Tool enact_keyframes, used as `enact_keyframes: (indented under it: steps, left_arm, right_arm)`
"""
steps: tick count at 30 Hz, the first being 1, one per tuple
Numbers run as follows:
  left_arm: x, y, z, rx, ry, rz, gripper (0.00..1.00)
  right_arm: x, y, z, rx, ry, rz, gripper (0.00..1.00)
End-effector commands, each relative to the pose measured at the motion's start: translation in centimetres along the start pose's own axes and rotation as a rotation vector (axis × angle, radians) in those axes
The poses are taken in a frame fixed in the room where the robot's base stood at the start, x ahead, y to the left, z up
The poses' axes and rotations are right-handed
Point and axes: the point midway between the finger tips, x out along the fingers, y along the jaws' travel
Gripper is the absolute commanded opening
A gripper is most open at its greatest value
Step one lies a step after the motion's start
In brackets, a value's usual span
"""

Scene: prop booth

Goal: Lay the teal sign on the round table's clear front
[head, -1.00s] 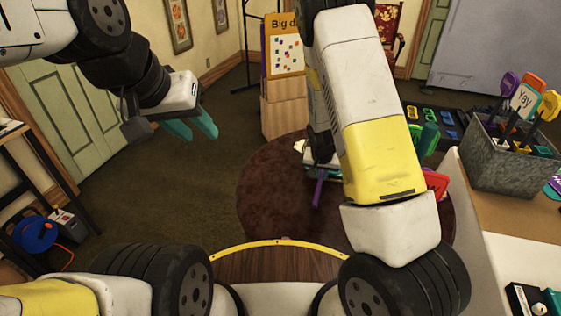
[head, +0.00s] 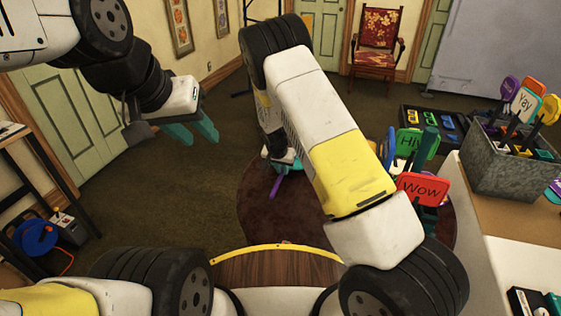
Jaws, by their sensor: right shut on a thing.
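The round table (head: 252,212) is a dark reddish-brown disc in the middle of the head view, partly covered by my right arm. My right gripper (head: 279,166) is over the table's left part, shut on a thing. Only a little teal and a purple bar show there; I take this for the teal sign (head: 275,187), but its face and any lettering are hidden. I cannot tell whether it touches the table. My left gripper (head: 194,133) is open and empty, left of the table and above the floor.
A green sign (head: 408,143) and a red "Wow" sign (head: 422,189) stand at the table's right side, close to my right arm. A metal bin (head: 484,165) of signs stands on the counter at right. The table's left front looks bare.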

Motion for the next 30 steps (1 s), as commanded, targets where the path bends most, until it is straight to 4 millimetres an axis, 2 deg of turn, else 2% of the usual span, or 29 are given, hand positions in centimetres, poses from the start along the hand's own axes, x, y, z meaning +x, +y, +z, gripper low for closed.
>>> enact_keyframes:
  steps: [1, 8, 18, 19, 21, 30]
  left_arm:
    - [0.0, 0.0, 0.0, 0.000, 0.000, 0.000, 0.36]
    - [0.0, 0.0, 0.0, 0.000, 0.000, 0.000, 0.36]
    - [0.0, 0.0, 0.0, 0.000, 0.000, 0.000, 0.36]
    - [0.0, 0.0, 0.0, 0.000, 0.000, 0.000, 0.36]
    - [0.0, 0.0, 0.0, 0.000, 0.000, 0.000, 0.36]
    - [0.0, 0.0, 0.0, 0.000, 0.000, 0.000, 0.36]
  right_arm:
    - [0.1, -0.7, -0.1, -0.002, 0.001, -0.001, 0.00]
    - [3.2, -0.4, 1.3, 0.000, -0.001, 0.001, 0.00]
    - [3.5, -0.5, 1.4, 0.000, 0.000, -0.001, 0.00]
    - [3.5, -0.5, 1.4, 0.000, 0.000, -0.001, 0.20]
    - [3.5, -0.5, 1.4, 0.000, 0.001, -0.001, 0.33]
    - [3.5, -0.4, 1.4, 0.000, 0.000, -0.001, 0.36]
